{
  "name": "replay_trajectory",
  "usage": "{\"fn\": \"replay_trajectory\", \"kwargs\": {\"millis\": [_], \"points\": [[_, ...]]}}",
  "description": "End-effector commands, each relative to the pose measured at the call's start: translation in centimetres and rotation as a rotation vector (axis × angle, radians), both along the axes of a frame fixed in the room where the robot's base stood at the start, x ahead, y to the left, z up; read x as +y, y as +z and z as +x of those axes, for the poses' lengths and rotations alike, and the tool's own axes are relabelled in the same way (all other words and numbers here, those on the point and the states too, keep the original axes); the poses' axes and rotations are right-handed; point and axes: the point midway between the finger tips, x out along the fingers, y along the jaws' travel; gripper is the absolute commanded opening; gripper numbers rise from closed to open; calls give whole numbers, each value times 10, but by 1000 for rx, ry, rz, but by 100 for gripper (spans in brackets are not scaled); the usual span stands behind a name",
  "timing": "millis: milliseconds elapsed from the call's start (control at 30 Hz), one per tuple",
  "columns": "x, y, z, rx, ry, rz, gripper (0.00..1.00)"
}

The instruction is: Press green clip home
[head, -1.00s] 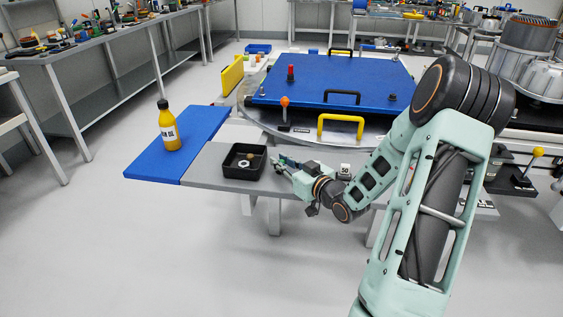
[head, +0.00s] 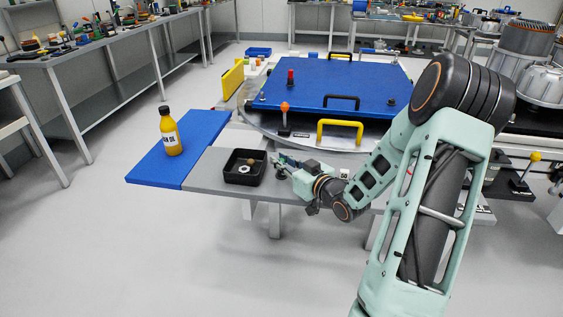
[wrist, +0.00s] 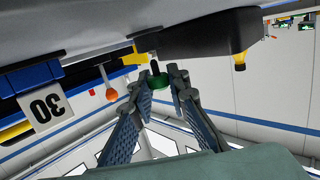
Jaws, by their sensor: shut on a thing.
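The green clip (wrist: 158,80) shows in the wrist view between the tips of my gripper's fingers (wrist: 160,86), with a dark part at its upper end. In the head view my gripper (head: 279,162) is low over the grey bench top (head: 215,182), just right of the black tray. The clip is too small to make out there. I cannot tell how far it is seated.
A black tray (head: 234,179) holding small round parts stands left of my gripper. A yellow bottle (head: 171,135) stands on the blue mat (head: 155,177). A blue plate (head: 300,95) with handles lies behind. A white number tag (wrist: 45,108) is near my wrist.

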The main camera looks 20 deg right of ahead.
Motion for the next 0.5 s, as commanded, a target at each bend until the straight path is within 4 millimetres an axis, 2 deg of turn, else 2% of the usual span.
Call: {"fn": "replay_trajectory", "kwargs": {"millis": [500], "points": [[0, 11, 0, 0, 0, 0, 0]]}}
